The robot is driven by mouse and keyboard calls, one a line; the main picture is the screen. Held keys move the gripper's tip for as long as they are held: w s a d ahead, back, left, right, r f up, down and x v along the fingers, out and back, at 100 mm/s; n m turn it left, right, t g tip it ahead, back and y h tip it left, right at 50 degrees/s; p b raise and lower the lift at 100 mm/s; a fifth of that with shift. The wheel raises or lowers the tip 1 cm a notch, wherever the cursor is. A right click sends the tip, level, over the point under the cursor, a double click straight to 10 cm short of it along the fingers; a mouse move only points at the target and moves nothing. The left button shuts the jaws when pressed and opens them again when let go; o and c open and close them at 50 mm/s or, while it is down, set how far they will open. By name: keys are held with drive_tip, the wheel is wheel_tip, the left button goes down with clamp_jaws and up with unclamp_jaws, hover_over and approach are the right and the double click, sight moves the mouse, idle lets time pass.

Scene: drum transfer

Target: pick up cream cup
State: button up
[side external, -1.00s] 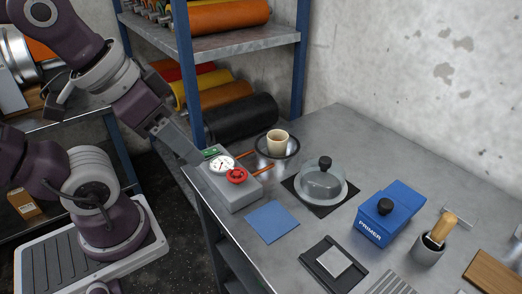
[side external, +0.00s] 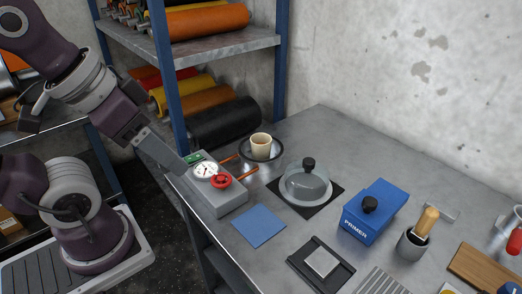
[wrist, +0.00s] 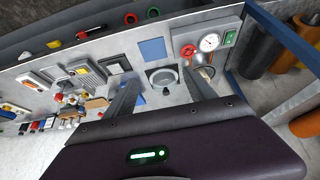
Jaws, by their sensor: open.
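The cream cup (side external: 261,141) stands upright on a dark round plate (side external: 277,156) at the back left of the grey bench, beside the shelf. My gripper (side external: 184,170) is left of the cup, by the left end of the grey control box (side external: 222,199), apart from the cup. In the wrist view my gripper (wrist: 161,77) has its two fingers spread with nothing between them. There the cup is small and partly hidden near the right finger, so its outline is hard to make out.
The control box carries a gauge (side external: 206,170) and a red knob (side external: 221,181), close to my gripper. A blue primer box (side external: 373,208) and a brush pot (side external: 414,244) are further right. A blue square (side external: 259,226) lies flat in front.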

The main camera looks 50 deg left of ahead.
drive_tip(key=w+d+f+n+g+h, duration=0.1)
drive_tip(key=w+d+n+g+h, duration=0.2)
drive_tip(key=w+n, duration=0.2)
drive_tip(key=n+t+h, duration=0.4)
drive_tip(key=n+t, duration=0.3)
drive_tip(key=n, duration=1.7)
hover_over(258, 140)
drive_tip(key=s, duration=0.5)
wheel_tip(258, 140, down, 17)
drive_tip(key=shift+t, duration=0.3)
drive_tip(key=w+f, duration=0.1)
drive_tip(key=w+d+f, duration=0.2)
drive_tip(key=f, duration=0.1)
drive_tip(key=shift+w, duration=0.25)
drive_tip(key=shift+w+d+f, duration=0.2)
drive_tip(key=shift+w+f, duration=0.05)
drive_tip(key=shift+w, duration=0.1)
drive_tip(key=c, duration=1.3)
